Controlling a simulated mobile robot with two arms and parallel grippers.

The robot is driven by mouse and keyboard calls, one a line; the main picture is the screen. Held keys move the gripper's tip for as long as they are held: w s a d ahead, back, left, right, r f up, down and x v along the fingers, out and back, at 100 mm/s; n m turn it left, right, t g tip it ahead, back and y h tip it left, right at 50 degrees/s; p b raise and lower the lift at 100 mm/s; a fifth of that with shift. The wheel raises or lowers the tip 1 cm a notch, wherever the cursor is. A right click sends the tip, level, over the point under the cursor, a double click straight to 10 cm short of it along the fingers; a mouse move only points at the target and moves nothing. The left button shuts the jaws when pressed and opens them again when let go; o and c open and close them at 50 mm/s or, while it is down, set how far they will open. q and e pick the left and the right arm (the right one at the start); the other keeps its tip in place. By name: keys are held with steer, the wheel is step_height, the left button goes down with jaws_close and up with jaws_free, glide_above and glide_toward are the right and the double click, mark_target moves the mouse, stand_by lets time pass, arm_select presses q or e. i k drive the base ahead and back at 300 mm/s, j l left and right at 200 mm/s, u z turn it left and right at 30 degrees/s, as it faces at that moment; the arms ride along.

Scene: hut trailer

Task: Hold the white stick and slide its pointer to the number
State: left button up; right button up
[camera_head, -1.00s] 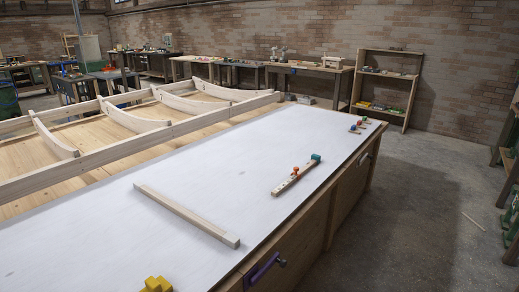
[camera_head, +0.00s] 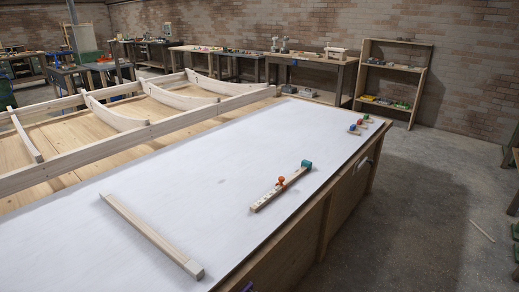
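In the head view a long pale, whitish wooden stick (camera_head: 150,235) lies flat and slanted on the white table top (camera_head: 190,195), with a blockier end at its lower right. Farther right lies a shorter light wooden bar (camera_head: 268,196) with marks along it that are too small to read. An orange-red knob (camera_head: 281,181) sits on this bar, and a teal block (camera_head: 306,166) is at its far end. I cannot tell for sure which of the two is the task's stick.
Several small coloured pieces (camera_head: 358,127) lie at the table's far right corner. A wooden frame with curved ribs (camera_head: 120,115) adjoins the table's left side. A shelf (camera_head: 391,80) stands by the brick wall. The floor (camera_head: 425,215) to the right is mostly clear.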

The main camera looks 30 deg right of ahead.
mark_target(281, 179)
steer(key=i+l+u, duration=0.25)
steer(key=l, duration=1.35)
steer(key=l+u, duration=0.3)
steer(key=l, duration=1.25)
steer(key=i+l, duration=0.05)
